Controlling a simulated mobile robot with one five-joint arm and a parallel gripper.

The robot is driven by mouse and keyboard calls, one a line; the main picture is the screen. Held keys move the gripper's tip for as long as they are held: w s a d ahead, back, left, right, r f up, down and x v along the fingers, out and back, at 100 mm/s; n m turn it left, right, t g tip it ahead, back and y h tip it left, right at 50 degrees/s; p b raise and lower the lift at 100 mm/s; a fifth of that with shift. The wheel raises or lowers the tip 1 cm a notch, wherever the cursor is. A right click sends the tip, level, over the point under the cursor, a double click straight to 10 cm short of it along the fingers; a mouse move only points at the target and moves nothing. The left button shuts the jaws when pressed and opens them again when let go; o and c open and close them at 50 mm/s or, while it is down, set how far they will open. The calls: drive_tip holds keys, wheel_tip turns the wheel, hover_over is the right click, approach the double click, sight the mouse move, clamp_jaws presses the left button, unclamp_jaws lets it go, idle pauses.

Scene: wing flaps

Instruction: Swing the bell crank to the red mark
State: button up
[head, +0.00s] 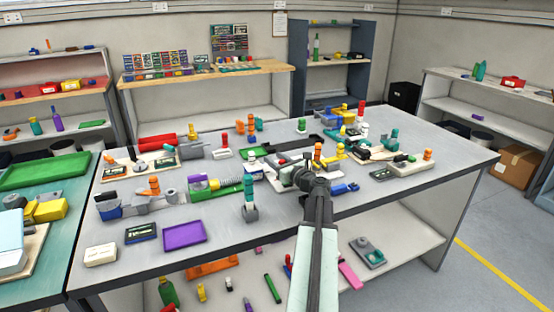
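My arm reaches up from the bottom of the head view to the middle of the grey workbench (330,211). My gripper (303,172) is at its far end, low over a cluster of small mechanisms. Its fingers are too small and too mixed with the parts behind to tell open from shut. I cannot tell for sure which part is the bell crank. A grey and white mechanism with a dark top (288,160) is right by the gripper, partly hidden by it. An orange-knobbed part (318,153) stands just behind. I cannot make out the red mark.
A green-knobbed upright (249,198) stands left of the gripper, and a blue part (345,188) lies to its right. A purple tray (184,234) lies at the front left. More mechanisms crowd the back and right. The bench front has bare room either side of my arm.

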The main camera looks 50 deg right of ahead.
sight(282, 163)
drive_tip(key=shift+d, duration=0.1)
drive_tip(key=shift+s, duration=0.35)
drive_tip(key=v, duration=0.7)
drive_tip(key=shift+s, duration=0.1)
